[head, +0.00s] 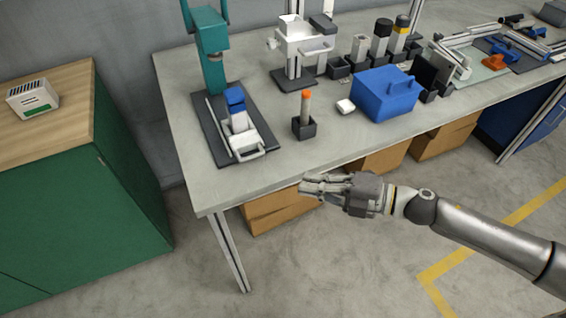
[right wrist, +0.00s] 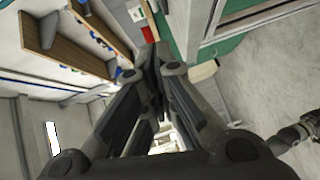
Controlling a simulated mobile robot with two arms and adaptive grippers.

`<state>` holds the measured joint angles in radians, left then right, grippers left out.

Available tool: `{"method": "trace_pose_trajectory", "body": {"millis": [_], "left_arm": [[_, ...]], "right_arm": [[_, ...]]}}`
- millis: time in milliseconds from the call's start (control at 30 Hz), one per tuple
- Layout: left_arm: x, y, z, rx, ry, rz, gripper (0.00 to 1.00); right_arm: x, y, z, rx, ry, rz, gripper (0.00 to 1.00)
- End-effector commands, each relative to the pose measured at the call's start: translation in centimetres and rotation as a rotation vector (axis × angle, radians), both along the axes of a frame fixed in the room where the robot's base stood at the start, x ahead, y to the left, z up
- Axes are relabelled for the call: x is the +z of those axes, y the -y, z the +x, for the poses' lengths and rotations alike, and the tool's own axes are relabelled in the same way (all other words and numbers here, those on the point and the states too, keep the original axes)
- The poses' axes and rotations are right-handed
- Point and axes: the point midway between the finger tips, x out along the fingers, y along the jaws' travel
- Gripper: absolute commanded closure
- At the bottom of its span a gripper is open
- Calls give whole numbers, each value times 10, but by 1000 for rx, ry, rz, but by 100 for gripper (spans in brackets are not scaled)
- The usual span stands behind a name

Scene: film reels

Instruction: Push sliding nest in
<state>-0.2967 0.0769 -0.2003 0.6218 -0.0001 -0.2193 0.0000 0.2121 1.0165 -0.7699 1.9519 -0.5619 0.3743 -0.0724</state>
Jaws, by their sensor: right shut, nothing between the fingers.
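The sliding nest (head: 243,139) is a pale carriage with a front handle on a dark base plate (head: 211,128). It sits out toward the plate's front end, in front of the teal press (head: 211,60). A blue-topped piece (head: 235,100) stands upright at its rear. My right gripper (head: 303,188) is shut and empty, off the table's front edge, to the right of and nearer than the nest, touching nothing. Its closed fingers (right wrist: 152,62) fill the middle of the right wrist view; I cannot make out the nest there. My left gripper does not show in the head view.
A dark holder (head: 304,128) with an orange-tipped stick stands right of the nest. A small white block (head: 345,106) and a blue box (head: 386,95) are further right. Cardboard boxes (head: 270,213) sit under the table. The front left tabletop (head: 205,185) is clear.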

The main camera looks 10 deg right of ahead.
Motion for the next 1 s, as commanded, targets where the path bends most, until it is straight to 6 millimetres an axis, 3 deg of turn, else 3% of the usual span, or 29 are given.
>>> {"method": "trace_pose_trajectory", "body": {"millis": [167, 600, 800, 1000], "left_arm": [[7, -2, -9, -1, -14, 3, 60], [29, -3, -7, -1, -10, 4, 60], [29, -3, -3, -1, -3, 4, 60], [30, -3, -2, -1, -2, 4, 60]], "right_arm": [[2, -16, 8, -1, 0, 6, 100], [-9, -89, 44, 1, 1, 3, 100], [-17, -96, 68, -1, 1, 2, 100], [-20, -99, 79, 0, 0, 1, 100]]}}
